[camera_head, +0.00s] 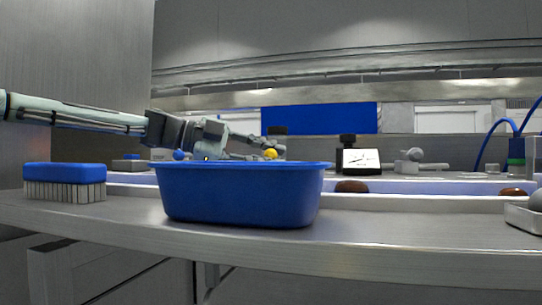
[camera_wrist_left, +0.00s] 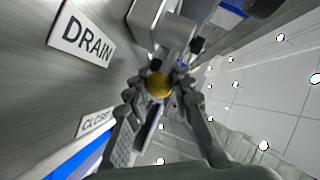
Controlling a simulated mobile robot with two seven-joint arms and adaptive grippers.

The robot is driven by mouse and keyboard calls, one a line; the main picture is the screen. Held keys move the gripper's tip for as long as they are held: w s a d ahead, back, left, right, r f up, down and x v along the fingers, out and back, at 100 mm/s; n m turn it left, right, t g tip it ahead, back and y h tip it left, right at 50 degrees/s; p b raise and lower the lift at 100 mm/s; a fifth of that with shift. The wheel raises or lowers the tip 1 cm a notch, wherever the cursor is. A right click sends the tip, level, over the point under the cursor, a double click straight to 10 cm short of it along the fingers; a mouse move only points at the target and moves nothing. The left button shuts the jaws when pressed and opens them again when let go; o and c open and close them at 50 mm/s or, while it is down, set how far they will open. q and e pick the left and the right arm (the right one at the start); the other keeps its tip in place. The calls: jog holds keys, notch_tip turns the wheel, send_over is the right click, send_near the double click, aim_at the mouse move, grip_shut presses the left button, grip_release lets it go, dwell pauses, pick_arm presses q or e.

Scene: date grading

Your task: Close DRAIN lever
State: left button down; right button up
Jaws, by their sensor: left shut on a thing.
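The yellow knob (camera_wrist_left: 158,86) of the lever sits between the fingertips of my left gripper (camera_wrist_left: 160,82) in the left wrist view. The fingers are shut on it. A white DRAIN sign (camera_wrist_left: 83,33) and a CLOSED sign (camera_wrist_left: 97,122) are on the metal surface beside the gripper. In the head view the yellow knob (camera_head: 270,154) shows at the tip of my left gripper (camera_head: 262,151), behind the blue tub. The fingers hide most of the lever's arm, so its exact angle is unclear. My right gripper is in neither view.
A blue tub (camera_head: 240,197) stands on the metal counter (camera_head: 400,235) in front of the gripper. A blue brush (camera_head: 64,181) lies to its left. A brown date (camera_head: 351,187) lies right of the tub, another (camera_head: 512,192) farther right. A small dial box (camera_head: 360,161) stands behind.

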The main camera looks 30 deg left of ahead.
pick_arm(q)
jog(key=shift+s+a+m+g+h, duration=0.1)
jog(key=shift+a+m+g+h, duration=0.45)
jog(key=shift+m+g+h, duration=0.4)
jog(key=shift+s+a+m+g+h, duration=0.2)
jog(key=shift+m+g+h, duration=0.2)
jog(key=shift+m+g, duration=0.35)
jog(key=shift+s+a+m+g+h, duration=0.15)
jog(key=shift+m+g+h, duration=0.3)
jog(key=shift+g, duration=0.45)
jog(key=c, duration=1.6)
grip_release()
jog(key=shift+a, duration=0.1)
